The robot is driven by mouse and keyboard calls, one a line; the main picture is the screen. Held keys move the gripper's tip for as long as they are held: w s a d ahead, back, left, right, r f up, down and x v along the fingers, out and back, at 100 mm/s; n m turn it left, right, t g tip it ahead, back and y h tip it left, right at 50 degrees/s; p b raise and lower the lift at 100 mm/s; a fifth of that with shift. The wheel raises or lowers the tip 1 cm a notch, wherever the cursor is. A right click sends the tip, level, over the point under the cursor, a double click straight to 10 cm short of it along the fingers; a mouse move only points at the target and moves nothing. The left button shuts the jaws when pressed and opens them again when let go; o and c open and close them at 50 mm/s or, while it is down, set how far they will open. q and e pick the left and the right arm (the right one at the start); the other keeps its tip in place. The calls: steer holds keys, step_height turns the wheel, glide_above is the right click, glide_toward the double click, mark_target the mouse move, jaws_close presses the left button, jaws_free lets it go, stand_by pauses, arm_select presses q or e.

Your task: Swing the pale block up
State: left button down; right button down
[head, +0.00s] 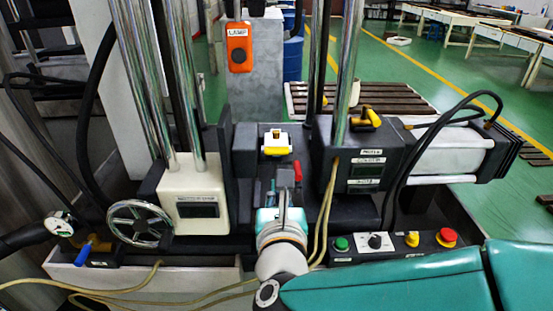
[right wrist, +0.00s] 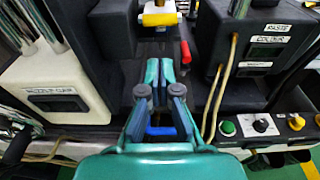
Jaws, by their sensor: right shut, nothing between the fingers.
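A pale block (head: 275,140) with a yellow bar across its front sits on the dark machine body, between the two dark housings. It also shows at the top edge of the right wrist view (right wrist: 160,8), where its upper part is cut off. My right gripper (head: 285,178) is in front of and below the block, apart from it. In the right wrist view its fingertips (right wrist: 160,68) are together and empty, pointing toward the block. My left gripper is not in view.
A red lever (head: 298,171) stands close to the right of my right fingertips. Cream cables (head: 322,205) run down on the right. A control panel (head: 390,243) with buttons is at the lower right, and a handwheel (head: 140,223) is at the left. Chrome columns (head: 185,90) rise on the left.

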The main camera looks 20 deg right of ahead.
steer(key=shift+d, duration=0.1)
steer(key=p, duration=0.3)
glide_toward(276, 139)
steer(key=w+d+f, duration=0.2)
steer(key=w+f, duration=0.2)
steer(key=shift+w+a+f, duration=0.15)
steer(key=shift+a+f, duration=0.05)
steer(key=shift+a+r, duration=0.1)
